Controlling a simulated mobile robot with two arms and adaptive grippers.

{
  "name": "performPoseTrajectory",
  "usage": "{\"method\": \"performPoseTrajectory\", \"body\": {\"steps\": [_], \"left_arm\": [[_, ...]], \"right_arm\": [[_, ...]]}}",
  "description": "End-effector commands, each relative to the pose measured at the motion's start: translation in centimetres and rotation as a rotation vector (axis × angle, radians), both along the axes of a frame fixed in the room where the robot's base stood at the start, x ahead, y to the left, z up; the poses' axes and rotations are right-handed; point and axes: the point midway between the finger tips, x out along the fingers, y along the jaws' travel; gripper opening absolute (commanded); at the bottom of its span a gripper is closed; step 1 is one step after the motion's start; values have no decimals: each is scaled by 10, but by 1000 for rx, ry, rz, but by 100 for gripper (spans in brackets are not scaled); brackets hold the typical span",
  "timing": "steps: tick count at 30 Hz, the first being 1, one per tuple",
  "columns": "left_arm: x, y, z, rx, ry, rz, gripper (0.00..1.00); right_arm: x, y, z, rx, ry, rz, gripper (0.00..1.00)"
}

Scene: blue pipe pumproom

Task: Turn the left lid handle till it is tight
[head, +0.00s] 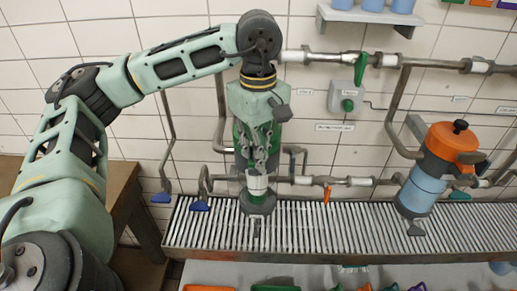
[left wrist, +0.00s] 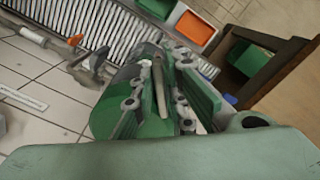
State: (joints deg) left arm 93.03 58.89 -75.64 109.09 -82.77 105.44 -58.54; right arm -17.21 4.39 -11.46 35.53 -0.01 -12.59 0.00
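The left filter vessel (head: 257,201) stands on the slatted grating, mostly hidden behind my left gripper (head: 260,160). The gripper hangs down from above, in front of the vessel's green upper part (head: 239,140). In the left wrist view, the round green lid (left wrist: 106,117) lies just beyond the gripper (left wrist: 160,108). A grey bar-like lid handle (left wrist: 160,86) shows between the two fingers. The fingers look spread, with gaps beside the bar; firm contact cannot be made out. My right gripper is in neither view.
A blue vessel (head: 424,188) with an orange lid (head: 452,143) and black knob stands at right. Pipes (head: 345,57) with valve handles run along the tiled wall. A wooden table (head: 125,190) is at left. Coloured bins (head: 277,288) lie in front of the grating (head: 330,235).

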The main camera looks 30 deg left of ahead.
Motion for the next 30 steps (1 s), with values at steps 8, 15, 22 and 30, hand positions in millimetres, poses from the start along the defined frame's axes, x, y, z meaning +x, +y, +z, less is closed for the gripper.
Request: {"method": "performPoseTrajectory", "body": {"steps": [8, 15, 22, 30], "left_arm": [[0, 0, 0, 0, 0, 0, 0], [-1, 0, -5, -1, -1, -90, 0], [-3, 1, -2, 0, -1, -257, 0], [-3, 1, 0, 0, 0, -268, 0]], "right_arm": [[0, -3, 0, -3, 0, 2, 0], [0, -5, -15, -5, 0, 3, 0], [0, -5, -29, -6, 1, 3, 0], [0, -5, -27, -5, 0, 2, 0]]}}
